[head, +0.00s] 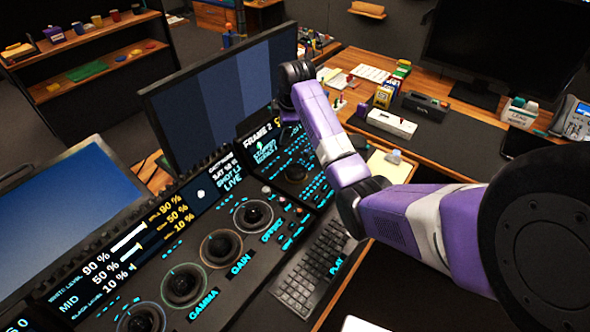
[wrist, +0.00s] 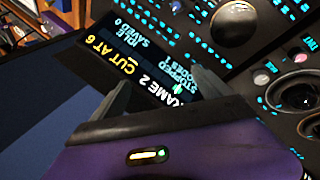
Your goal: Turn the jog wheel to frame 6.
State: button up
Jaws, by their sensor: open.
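The jog wheel appears to be the dark round dial (head: 296,172) on the right part of the console, right of a small display. In the wrist view, a large dark dial (wrist: 236,22) at the top looks like the same wheel. The small display (head: 263,148) reads "FRAME 2"; in the wrist view this display (wrist: 150,52) is upside down and also reads "CUT AT 6", "STOPPED", "IDLE" and "SAVED 0". My gripper (wrist: 160,90) is open and empty, its fingers in front of the display and apart from the wheel. In the head view, my arm mostly hides the gripper.
The console (head: 225,290) carries several trackballs in rings, labelled GAMMA, GAIN and OFFSET. A keyboard (head: 313,265) lies below it. A large monitor (head: 225,95) stands behind the display. Lit buttons surround the wheel. A desk with boxes lies to the right.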

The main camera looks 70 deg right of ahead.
aim_at(295, 171)
jog(key=s+a+f+n+g+y, duration=0.1)
jog(key=s+a, duration=0.1)
jog(key=s+a+f+n+g+y, duration=0.1)
jog(key=s+a+f+n, duration=0.1)
jog(key=s+a+f+n+g+y, duration=0.1)
jog(key=s+a+g, duration=0.1)
jog(key=s, duration=0.1)
jog(key=shift+s+a+f+n+y, duration=0.1)
jog(key=shift+f+n+y, duration=0.05)
jog(key=shift+n+y, duration=0.2)
jog(key=shift+f+p, duration=0.3)
jog(key=shift+f, duration=3.55)
jog(key=c, duration=1.4)
jog(key=shift+o, duration=0.2)
